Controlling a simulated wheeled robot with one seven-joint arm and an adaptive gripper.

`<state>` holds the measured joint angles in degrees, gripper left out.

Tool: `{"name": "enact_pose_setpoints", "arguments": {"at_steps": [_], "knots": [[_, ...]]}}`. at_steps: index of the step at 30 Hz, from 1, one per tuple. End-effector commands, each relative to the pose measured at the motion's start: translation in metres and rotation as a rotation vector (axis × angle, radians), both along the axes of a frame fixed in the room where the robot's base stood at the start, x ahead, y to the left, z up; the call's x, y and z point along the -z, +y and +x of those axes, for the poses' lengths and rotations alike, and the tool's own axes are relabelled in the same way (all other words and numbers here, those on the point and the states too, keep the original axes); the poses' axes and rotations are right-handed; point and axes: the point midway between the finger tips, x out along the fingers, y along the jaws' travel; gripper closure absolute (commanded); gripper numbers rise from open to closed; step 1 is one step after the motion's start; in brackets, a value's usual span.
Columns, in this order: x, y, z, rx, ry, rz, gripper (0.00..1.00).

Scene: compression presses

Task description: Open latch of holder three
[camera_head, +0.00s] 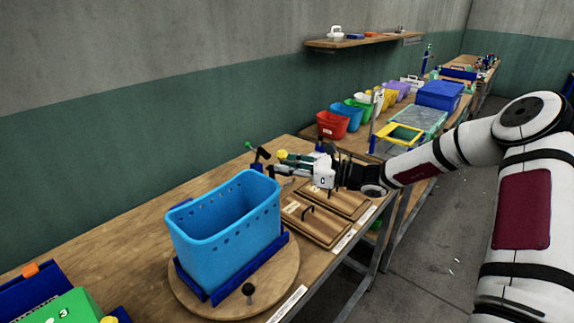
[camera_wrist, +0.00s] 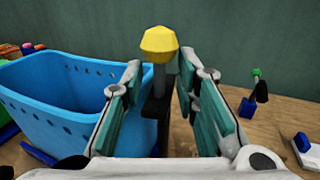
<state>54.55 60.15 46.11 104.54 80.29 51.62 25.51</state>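A faceted yellow knob (camera_wrist: 159,43) on a grey stem and dark post (camera_wrist: 156,112) stands between the fingers of my gripper (camera_wrist: 160,72). The fingers are open, with gaps showing beside the post. In the head view the yellow knob (camera_head: 282,155) shows at the tips of my gripper (camera_head: 280,163), behind the blue basket. I see no number on this post, and the gripper hides part of its base. A green block marked 3 (camera_head: 62,308) is at the lower left, beside a blue frame (camera_head: 28,288) with an orange piece.
A perforated blue basket (camera_head: 222,225) sits in a blue holder (camera_head: 190,288) on a round wooden board (camera_head: 285,280), close to my gripper. Wooden panels (camera_head: 316,222) with dark handles lie below my arm. A green-tipped clamp (camera_wrist: 247,105) stands to the right in the wrist view.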

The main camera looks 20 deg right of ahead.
Motion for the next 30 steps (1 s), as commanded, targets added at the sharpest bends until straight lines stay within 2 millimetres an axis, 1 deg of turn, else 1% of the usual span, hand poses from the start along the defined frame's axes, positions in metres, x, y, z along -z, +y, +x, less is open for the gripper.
{"name": "enact_pose_setpoints", "arguments": {"at_steps": [6,7,10,11,18,23,30], "knots": [[0.0001,0.0004,0.0003,0.0,0.0,0.0,0.72],[0.0001,0.0003,0.0002,0.0,0.0,0.0,0.74],[0.0002,0.0004,0.0002,0.0,0.0,0.0,0.97],[0.0002,0.0004,0.0002,0.0,0.0,0.0,1.0],[-0.0012,0.0013,-0.0014,0.007,-0.002,0.001,1.0],[-0.0042,0.0037,-0.005,0.057,-0.004,0.004,1.0],[-0.0018,0.0051,-0.0058,0.114,-0.002,0.001,1.0]]}}
